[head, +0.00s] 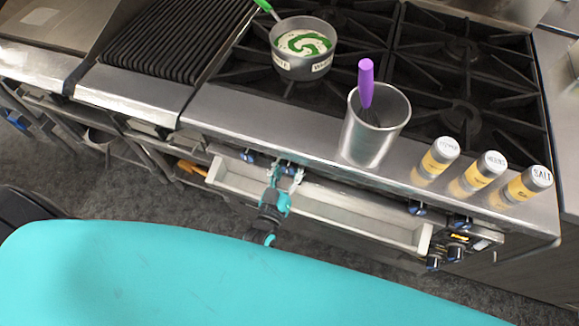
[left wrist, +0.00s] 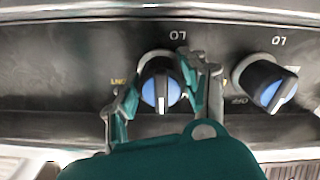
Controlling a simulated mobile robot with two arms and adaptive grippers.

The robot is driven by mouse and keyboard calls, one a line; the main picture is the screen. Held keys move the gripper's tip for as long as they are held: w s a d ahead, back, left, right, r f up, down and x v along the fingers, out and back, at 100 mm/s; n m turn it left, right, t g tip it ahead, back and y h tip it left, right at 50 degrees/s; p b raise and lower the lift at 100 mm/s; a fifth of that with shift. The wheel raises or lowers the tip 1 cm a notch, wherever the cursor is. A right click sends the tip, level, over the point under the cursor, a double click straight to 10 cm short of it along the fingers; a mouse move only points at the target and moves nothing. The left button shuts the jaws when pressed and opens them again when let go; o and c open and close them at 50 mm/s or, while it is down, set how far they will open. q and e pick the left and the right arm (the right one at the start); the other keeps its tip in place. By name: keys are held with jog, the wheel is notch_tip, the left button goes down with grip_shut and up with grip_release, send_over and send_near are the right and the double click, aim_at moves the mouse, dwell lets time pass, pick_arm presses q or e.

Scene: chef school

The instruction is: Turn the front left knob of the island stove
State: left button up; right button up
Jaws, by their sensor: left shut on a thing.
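In the left wrist view, a black stove knob with a blue face (left wrist: 161,86) sits between the two fingers of my left gripper (left wrist: 155,92). The gripper is shut on it. The knob's pale pointer line looks close to vertical in that picture. A second knob (left wrist: 268,84), turned at a slant, is just to the right there and free of the fingers. In the head view, my left gripper (head: 286,174) reaches the front panel of the stove (head: 225,118), and its fingers partly hide the held knob. A neighbouring knob (head: 248,155) shows to its left. My right gripper is not in view.
A pot (head: 302,66) stands on the stove grates. A metal cup (head: 367,142) with a purple-handled tool (head: 366,82) and several shakers (head: 480,172) stand along the front ledge. A long pale tray (head: 330,212) runs below the panel. More knobs (head: 459,221) are at the right.

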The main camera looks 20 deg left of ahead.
pick_arm(q)
jog(key=shift+m, duration=0.4)
jog(key=o, duration=1.2)
jog(key=shift+s, duration=0.1)
jog(key=s, duration=1.1)
jog(key=shift+s+a, duration=0.2)
jog(key=shift+s, duration=0.2)
